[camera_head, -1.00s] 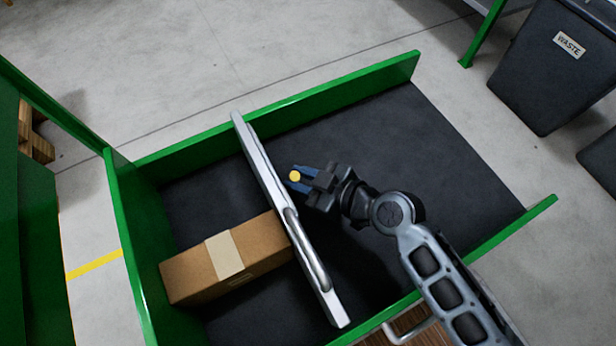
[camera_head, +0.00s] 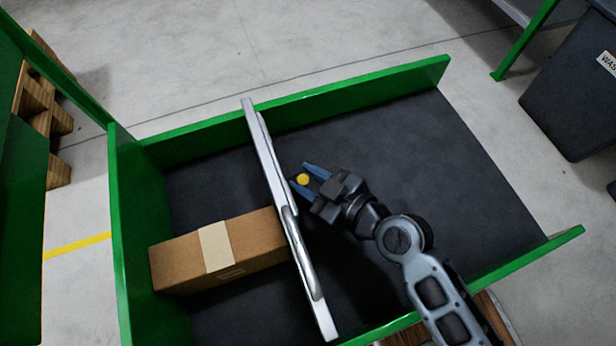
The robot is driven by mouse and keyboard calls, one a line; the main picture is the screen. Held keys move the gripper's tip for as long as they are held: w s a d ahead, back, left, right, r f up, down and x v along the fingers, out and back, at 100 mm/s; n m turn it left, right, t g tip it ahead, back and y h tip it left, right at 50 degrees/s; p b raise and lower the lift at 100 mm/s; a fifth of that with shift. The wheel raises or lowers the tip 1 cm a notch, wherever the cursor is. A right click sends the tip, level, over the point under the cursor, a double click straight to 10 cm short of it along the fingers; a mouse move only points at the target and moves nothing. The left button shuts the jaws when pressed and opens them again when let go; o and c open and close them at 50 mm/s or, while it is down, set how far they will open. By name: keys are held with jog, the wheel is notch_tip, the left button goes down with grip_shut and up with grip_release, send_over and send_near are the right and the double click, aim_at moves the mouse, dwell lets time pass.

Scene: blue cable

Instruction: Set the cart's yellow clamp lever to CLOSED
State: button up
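The cart (camera_head: 450,75) is a green-walled bed with a dark floor. A grey metal divider bar (camera_head: 262,150) stands across it. The yellow clamp lever shows only as a small round yellow knob (camera_head: 303,179) just right of the bar. My gripper (camera_head: 304,177) is at the knob, with its two blue fingers spread, one on the far side and one on the near side of it. The fingers look open, with a gap around the knob. The lever's shaft and any CLOSED marking cannot be made out.
A taped cardboard box (camera_head: 185,262) lies left of the bar, close against it. The cart floor right of the bar (camera_head: 420,150) is clear apart from my arm. A dark waste bin (camera_head: 570,90) stands on the floor beyond the cart's right side.

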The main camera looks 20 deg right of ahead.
jog(key=v, duration=0.7)
jog(key=shift+s+d+r+p, duration=0.2)
jog(key=shift+s+p, duration=0.1)
jog(key=shift+p, duration=0.15)
jog(key=shift+f, duration=0.1)
